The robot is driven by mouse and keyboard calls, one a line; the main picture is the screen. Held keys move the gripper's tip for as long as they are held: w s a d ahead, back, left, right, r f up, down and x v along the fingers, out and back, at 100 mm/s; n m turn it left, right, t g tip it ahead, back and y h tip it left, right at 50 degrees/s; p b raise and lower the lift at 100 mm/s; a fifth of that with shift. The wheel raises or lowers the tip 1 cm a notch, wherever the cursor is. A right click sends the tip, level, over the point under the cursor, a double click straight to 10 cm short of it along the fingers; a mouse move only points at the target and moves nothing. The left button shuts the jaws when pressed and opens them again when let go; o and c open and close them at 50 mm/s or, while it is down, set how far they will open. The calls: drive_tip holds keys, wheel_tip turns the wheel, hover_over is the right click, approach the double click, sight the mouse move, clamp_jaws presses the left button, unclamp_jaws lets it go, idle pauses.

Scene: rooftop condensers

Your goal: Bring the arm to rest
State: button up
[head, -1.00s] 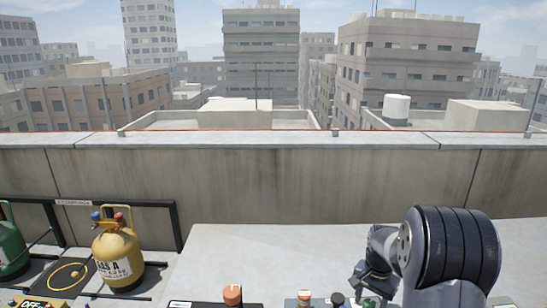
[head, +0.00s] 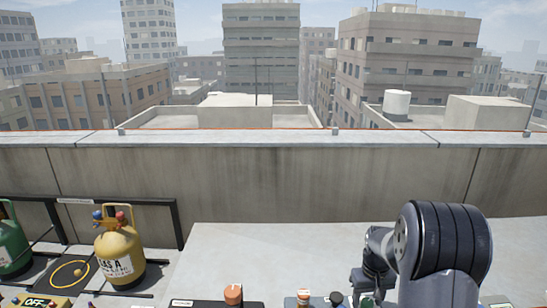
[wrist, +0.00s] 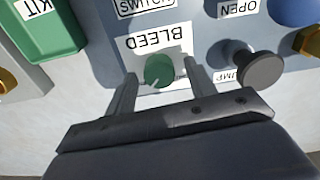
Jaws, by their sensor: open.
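My arm (head: 440,245) stands at the right of the head view, its end bent down toward the work surface. My gripper (wrist: 158,85) is open in the wrist view, its two fingers on either side of a green knob (wrist: 159,69) on a panel plate marked BLEED (wrist: 157,42). I cannot tell whether the fingers touch the knob. In the head view the fingertips are hidden below the lower edge.
Beside the gripper are a dark round knob (wrist: 262,69) and a green box marked KIT (wrist: 48,28). A yellow gas cylinder (head: 119,252) and a green one (head: 12,245) stand at the left. A concrete parapet (head: 270,180) runs behind the pale surface (head: 270,250).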

drive_tip(key=n+p, duration=0.2)
drive_tip(key=n, duration=0.3)
drive_tip(key=shift+a+r+n, duration=0.1)
drive_tip(key=shift+r+n, duration=0.05)
drive_tip(key=shift+n, duration=0.25)
drive_tip(key=shift+r, duration=1)
